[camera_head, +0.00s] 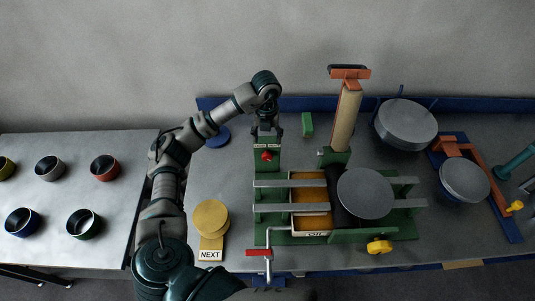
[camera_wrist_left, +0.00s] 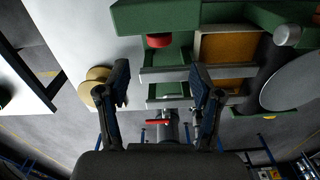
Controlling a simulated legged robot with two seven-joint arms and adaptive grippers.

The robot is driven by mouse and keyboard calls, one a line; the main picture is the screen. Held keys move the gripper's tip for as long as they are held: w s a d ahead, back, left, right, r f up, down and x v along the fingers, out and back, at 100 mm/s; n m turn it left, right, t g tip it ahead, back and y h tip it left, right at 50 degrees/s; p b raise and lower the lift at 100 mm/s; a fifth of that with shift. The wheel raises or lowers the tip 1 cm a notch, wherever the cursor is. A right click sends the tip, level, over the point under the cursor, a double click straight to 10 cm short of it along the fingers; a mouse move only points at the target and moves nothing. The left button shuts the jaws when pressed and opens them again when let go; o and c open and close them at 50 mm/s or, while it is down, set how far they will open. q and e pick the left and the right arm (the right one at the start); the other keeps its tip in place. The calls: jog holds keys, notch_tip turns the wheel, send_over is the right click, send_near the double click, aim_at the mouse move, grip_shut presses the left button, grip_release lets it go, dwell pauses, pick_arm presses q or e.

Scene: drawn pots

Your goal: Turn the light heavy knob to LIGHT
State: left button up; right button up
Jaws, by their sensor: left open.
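The red knob (camera_head: 267,156) is on the front of a green block (camera_head: 266,166), below two small pale labels too small to read. In the left wrist view the red knob (camera_wrist_left: 158,41) shows under the green block's edge, beyond the fingertips. My left gripper (camera_head: 267,129) is above and behind the knob, pointing down over the green block. The knob is apart from both fingers. My right gripper is not in view.
A green frame with grey rails (camera_head: 285,183), an ochre tray (camera_head: 311,222) and a grey disc (camera_head: 365,193) stands right of and before the knob. A yellow button (camera_head: 210,217) marked NEXT is front left. Several pots are on the left table (camera_head: 60,195).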

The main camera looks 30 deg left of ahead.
aim_at(267, 153)
pick_arm(q)
jog(key=f+p, duration=0.1)
jog(key=f, duration=0.8)
jog(key=shift+a+f, duration=0.15)
jog(key=shift+a, duration=0.05)
jog(key=shift+d+f, duration=0.15)
jog(key=shift+f, duration=0.15)
jog(key=c, duration=1.1)
jog(key=shift+c, duration=0.2)
